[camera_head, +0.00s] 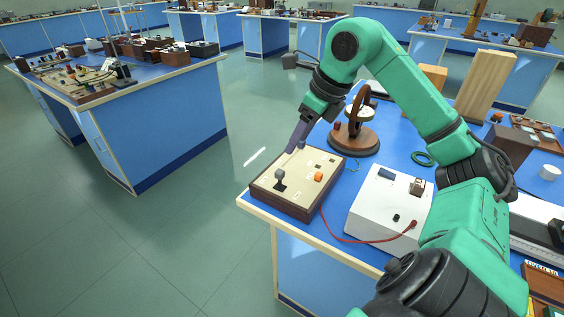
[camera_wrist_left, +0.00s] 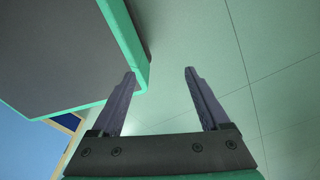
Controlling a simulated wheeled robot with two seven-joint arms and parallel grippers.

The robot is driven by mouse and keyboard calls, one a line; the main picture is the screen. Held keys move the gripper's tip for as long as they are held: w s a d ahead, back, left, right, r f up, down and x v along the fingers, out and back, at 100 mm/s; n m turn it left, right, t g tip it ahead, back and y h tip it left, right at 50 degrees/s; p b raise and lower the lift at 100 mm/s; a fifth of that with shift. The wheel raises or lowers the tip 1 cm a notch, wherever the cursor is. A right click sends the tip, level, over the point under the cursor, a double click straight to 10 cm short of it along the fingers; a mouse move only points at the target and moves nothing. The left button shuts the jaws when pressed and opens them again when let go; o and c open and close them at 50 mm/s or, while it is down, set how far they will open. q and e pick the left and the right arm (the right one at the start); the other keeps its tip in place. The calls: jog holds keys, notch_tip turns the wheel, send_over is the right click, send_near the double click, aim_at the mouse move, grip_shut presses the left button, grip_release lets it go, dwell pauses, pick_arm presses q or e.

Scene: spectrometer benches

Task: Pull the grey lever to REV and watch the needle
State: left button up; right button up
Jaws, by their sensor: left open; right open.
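A flat wooden box with a cream top (camera_head: 268,195) sits at the near left corner of the blue bench. A dark grey lever with a rounded knob (camera_head: 280,177) stands upright on its left part; I cannot read any REV marking. An orange block (camera_head: 318,177) is on the same top. My right gripper (camera_head: 291,150) points down at the box's far edge, apart from the lever; it is open. A wooden ring instrument on a round base (camera_head: 357,139) stands behind the box; its needle is not discernible. My left gripper (camera_wrist_left: 160,70) is open and empty, seen only in the left wrist view.
A white box (camera_head: 385,213) with a red lead stands right of the wooden box. A green ring (camera_head: 423,158) lies behind it. Wooden blocks (camera_head: 487,85) stand at the back right. Open floor (camera_head: 150,245) lies left of the bench.

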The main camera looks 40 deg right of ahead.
send_near(280, 171)
jog(key=f, duration=0.1)
jog(key=p+x, duration=0.1)
jog(key=x, duration=0.4)
jog(key=shift+w, duration=0.3)
jog(key=shift+x, duration=1)
jog(key=shift+s+a+f, duration=0.1)
jog(key=shift+a+f, duration=0.1)
jog(key=shift+d+f, duration=0.1)
jog(key=c, duration=0.9)
pick_arm(q)
jog(key=shift+s+a+r, duration=0.55)
jog(key=shift+s+r, duration=0.2)
pick_arm(e)
grip_shut()
